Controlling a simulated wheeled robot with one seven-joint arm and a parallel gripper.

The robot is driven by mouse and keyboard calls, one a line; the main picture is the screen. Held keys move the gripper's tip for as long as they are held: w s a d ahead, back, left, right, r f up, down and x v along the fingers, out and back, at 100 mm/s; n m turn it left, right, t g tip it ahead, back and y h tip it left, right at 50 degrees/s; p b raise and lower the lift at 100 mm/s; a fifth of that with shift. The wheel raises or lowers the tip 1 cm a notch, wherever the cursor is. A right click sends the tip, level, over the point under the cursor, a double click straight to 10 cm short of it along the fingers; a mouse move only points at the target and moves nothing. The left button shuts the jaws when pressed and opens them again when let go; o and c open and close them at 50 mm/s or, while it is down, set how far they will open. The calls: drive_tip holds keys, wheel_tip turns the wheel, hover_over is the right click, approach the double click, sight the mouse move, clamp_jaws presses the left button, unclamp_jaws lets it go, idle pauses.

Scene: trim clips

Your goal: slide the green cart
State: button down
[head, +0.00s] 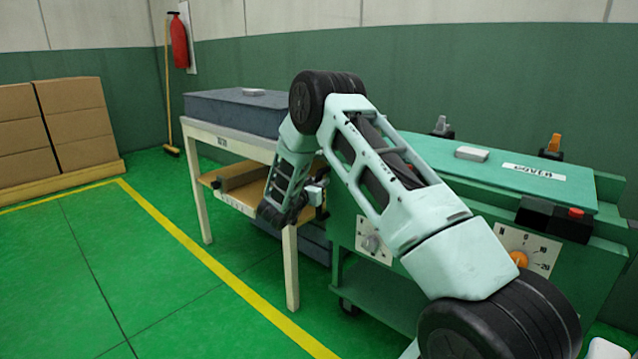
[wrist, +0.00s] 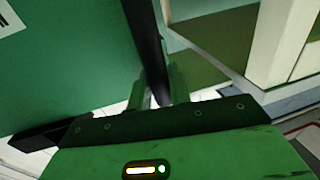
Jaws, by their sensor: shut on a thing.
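The green cart (head: 385,297) stands on a caster at the right of the head view, with a white label on its top and dials on its front panel. My arm crosses in front of much of it. My gripper (head: 318,194) is at the cart's left end, beside the white-legged table. In the wrist view the gripper (wrist: 158,95) is shut on a dark bar (wrist: 146,40) along the cart's edge. A green surface of the cart fills the upper left there. The exact contact is partly hidden between the fingers.
A white-legged table (head: 199,190) with a grey slab (head: 240,108) on top stands just left of the cart. Stacked cartons (head: 75,120) and a broom (head: 169,90) are at the back left. Green floor with a yellow line (head: 200,255) lies open at front left.

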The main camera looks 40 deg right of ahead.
drive_tip(key=c, duration=1.3)
unclamp_jaws()
drive_tip(key=shift+w+a, duration=0.1)
drive_tip(key=shift+w, duration=0.25)
drive_tip(key=shift+c, duration=0.2)
drive_tip(key=shift+s, duration=0.1)
drive_tip(key=p+v, duration=0.3)
drive_tip(key=v, duration=1.4)
drive_tip(key=shift+s+p, duration=0.2)
drive_tip(key=shift+p, duration=0.1)
drive_tip(key=shift+a, duration=0.15)
